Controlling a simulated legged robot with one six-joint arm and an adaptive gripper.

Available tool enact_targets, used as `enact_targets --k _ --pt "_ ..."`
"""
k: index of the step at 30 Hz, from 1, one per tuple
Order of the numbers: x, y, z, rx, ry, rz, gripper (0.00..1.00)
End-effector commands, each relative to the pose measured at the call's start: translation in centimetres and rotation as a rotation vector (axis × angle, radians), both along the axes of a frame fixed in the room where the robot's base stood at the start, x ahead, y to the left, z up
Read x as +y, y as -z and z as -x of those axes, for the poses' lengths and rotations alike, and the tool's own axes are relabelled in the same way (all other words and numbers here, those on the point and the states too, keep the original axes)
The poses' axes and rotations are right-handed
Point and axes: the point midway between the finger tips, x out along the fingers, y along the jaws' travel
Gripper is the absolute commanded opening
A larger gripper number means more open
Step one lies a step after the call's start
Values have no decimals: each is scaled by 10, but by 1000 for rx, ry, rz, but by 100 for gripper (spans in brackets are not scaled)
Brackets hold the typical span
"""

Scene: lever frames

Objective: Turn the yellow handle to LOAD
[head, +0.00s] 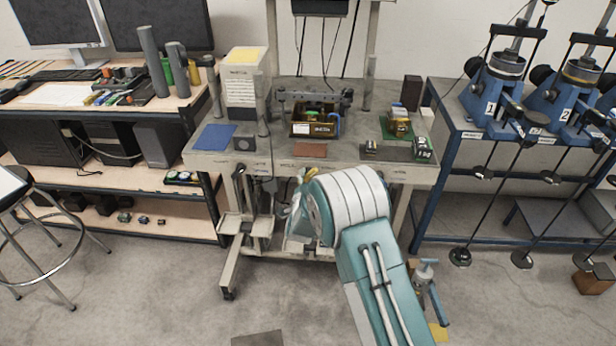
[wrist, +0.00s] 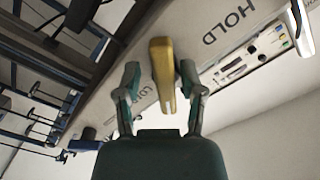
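The yellow handle (wrist: 162,70) is in the middle of the wrist view, a long bar with a rounded far end. It lies in front of a pale panel (wrist: 200,45) marked HOLD, with other lettering partly hidden on both sides of the handle. My gripper (wrist: 157,72) is open, one finger on each side of the handle. A gap shows on the left; the right finger is very close, and I cannot tell whether it touches. In the head view my arm hides most of the gripper and handle at the workbench's front (head: 330,166).
A control strip with buttons and a display (wrist: 245,62) is on the panel right of my gripper. In the head view, a left bench (head: 165,105) and a blue-framed bench (head: 455,120) with blue machines (head: 495,92) flank the workbench. A stool (head: 40,235) stands left.

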Motion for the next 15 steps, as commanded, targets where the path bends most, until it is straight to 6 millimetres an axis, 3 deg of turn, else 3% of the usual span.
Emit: enact_targets --k 10,15 --pt "-1 -5 1 -10 2 -3 57" --pt "0 -5 19 -9 1 -3 57"
